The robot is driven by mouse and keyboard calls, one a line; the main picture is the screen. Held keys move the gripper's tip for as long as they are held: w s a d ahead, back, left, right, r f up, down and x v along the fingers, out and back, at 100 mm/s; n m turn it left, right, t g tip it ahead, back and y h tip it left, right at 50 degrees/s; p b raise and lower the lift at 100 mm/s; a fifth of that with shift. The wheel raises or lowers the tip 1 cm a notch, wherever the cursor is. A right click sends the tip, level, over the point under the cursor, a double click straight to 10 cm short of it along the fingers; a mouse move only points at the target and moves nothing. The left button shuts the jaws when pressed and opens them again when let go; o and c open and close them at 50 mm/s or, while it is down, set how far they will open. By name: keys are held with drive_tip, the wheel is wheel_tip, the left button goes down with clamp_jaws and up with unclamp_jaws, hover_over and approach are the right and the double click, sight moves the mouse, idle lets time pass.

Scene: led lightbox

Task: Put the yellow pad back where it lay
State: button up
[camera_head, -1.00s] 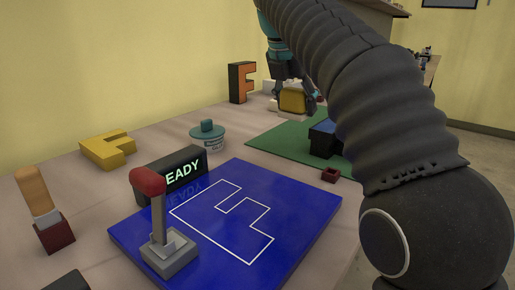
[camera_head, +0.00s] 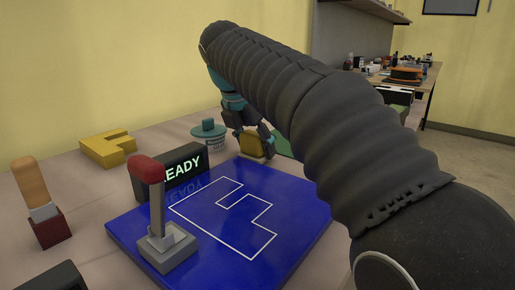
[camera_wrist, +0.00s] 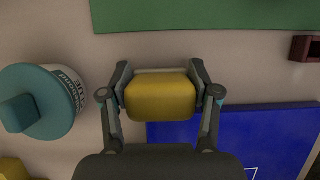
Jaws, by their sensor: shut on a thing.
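My gripper (camera_head: 256,143) is shut on the yellow pad (camera_head: 250,145), above the table near the far edge of the blue panel. In the wrist view the yellow pad (camera_wrist: 160,97) sits between both fingers, over bare table by the blue panel's edge. The blue panel (camera_head: 215,245) bears a white outline. Whether the pad touches anything below cannot be told.
A teal-lidded tub (camera_head: 209,132) stands left of my gripper. A READY display (camera_head: 168,172) and a red-topped lever (camera_head: 150,195) stand by the panel's left side. A yellow F block (camera_head: 108,147) lies at the back left. A green mat (camera_wrist: 210,14) and small dark red box (camera_wrist: 305,48) lie beyond.

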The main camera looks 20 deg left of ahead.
drive_tip(key=o, duration=1.2)
drive_tip(key=shift+f, duration=0.1)
drive_tip(key=p+v, duration=0.2)
drive_tip(key=v, duration=1)
